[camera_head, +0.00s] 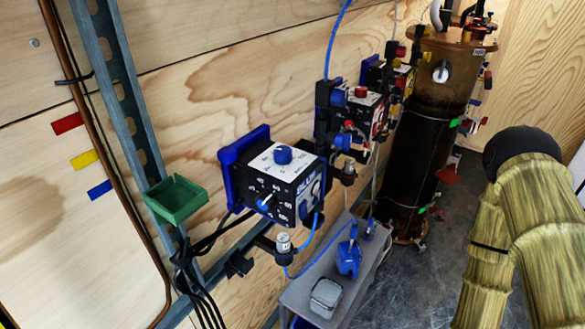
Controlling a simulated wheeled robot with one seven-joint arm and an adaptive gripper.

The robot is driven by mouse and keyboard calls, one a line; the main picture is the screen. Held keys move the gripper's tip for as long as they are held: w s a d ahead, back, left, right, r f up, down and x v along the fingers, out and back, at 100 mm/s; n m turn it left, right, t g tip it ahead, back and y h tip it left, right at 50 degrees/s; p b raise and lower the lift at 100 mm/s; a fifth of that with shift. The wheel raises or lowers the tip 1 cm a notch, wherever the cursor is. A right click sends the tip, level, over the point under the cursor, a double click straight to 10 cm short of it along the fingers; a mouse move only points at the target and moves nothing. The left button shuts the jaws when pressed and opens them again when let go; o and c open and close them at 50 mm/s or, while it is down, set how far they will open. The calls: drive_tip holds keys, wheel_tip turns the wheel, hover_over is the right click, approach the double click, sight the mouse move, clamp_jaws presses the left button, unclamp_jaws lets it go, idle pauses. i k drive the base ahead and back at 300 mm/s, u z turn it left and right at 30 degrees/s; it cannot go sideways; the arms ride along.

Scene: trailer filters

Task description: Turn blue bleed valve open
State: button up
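A black control box (296,195) marked "BLUE" is mounted on the wood wall near the middle, with a blue knob (283,155) on its white top and another blue knob (265,203) on its front. A blue valve-like part (348,258) stands on the grey ledge below and to the right. A smaller blue handle (343,141) shows below the second box. I cannot tell which of these is the bleed valve, or whether it is open or shut. My gripper is not seen in this view.
A green tray (176,199) is fixed at the left. A tall brown cylinder (416,140) with several coloured valves stands at the back right. A yellowish-brown jointed shape with a black end, perhaps my arm, fills the right. Blue tubes and black cables hang around the boxes.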

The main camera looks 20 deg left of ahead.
sight(342, 141)
drive_tip(key=z, duration=0.5)
drive_tip(key=k, duration=1.1)
drive_tip(key=u, duration=0.2)
drive_tip(key=i, duration=0.7)
drive_tip(key=z, duration=0.25)
